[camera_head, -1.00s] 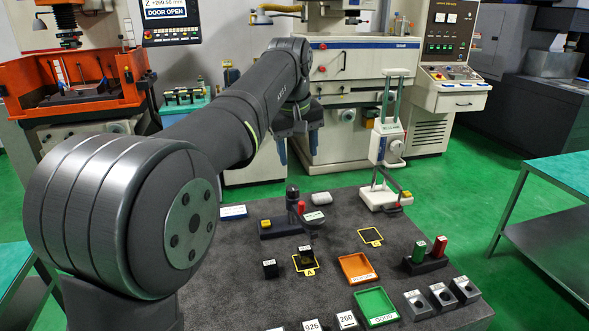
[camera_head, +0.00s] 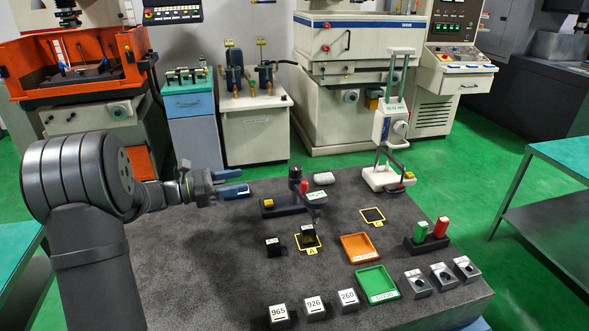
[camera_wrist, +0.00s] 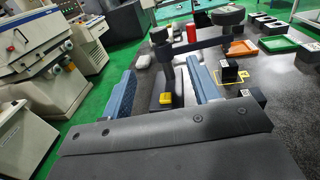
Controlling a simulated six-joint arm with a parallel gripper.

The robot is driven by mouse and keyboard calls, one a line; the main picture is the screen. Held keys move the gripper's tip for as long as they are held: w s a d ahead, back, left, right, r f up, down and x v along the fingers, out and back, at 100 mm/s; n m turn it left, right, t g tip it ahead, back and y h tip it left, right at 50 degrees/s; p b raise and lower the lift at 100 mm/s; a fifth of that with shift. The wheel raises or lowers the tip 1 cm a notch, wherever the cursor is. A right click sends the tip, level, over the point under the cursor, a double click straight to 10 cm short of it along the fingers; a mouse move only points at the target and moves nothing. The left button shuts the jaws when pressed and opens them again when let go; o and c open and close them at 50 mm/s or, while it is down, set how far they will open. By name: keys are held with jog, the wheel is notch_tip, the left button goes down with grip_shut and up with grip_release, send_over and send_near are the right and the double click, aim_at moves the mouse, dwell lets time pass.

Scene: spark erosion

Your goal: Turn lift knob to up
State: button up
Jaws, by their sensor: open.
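No readable "lift" or "up" mark shows, so I cannot tell which part is the lift knob. In the wrist view the stand's black cap (camera_wrist: 158,36) and yellow block (camera_wrist: 166,98) appear between or just beyond the fingers. My gripper (camera_head: 246,182) is open and empty, left of the stand, its blue fingers pointing toward it, apart from it.
A white height gauge (camera_head: 390,125) stands behind at right. Orange (camera_head: 360,247) and green (camera_head: 376,282) trays, a black block (camera_head: 273,247) and numbered blocks (camera_head: 313,308) lie in front. A red-and-green holder (camera_head: 429,244) is at right. The table's left part (camera_head: 200,260) is bare.

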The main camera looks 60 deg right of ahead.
aim_at(295, 167)
jog(key=x, duration=1.7)
jog(key=shift+w+d+r, duration=0.1)
jog(key=shift+d+r, duration=0.05)
jog(key=shift+c, duration=0.2)
